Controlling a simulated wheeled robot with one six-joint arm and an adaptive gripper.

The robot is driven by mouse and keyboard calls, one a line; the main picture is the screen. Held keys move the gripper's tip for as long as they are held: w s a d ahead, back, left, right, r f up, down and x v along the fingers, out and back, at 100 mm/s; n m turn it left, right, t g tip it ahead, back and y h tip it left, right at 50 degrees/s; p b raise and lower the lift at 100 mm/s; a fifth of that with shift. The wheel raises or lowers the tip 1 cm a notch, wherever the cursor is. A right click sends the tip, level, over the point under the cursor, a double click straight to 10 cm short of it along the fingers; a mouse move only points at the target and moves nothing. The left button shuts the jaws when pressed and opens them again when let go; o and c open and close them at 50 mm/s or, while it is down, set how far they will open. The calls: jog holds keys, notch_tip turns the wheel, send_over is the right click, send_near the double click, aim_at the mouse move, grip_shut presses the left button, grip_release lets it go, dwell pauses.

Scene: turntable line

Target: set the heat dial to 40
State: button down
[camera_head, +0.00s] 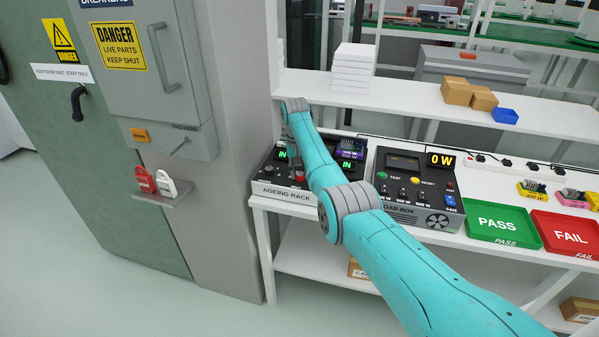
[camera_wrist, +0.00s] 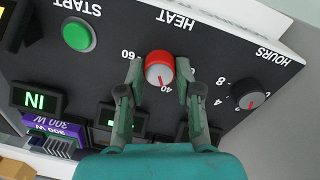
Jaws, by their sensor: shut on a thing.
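The red heat dial (camera_wrist: 159,62) sits under the HEAT label on the dark panel of the ageing rack (camera_wrist: 215,55). My gripper (camera_wrist: 158,72) has one finger on each side of the dial and is shut on it. The dial's grey face has a small red mark that looks to point down toward the printed 40. The 60 mark is to its left.
Lit IN displays (camera_wrist: 38,99) are below. In the head view the load box (camera_head: 440,208) stands right of the rack, with a shelf (camera_head: 420,105) behind.

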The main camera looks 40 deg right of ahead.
aim_at(298, 174)
jog(key=c, duration=0.8)
grip_release()
jog(key=shift+r, duration=0.1)
jog(key=r, duration=1.1)
jog(key=shift+w+a+r, duration=0.2)
jog(key=shift+a+r, duration=0.1)
jog(key=shift+r, duration=0.1)
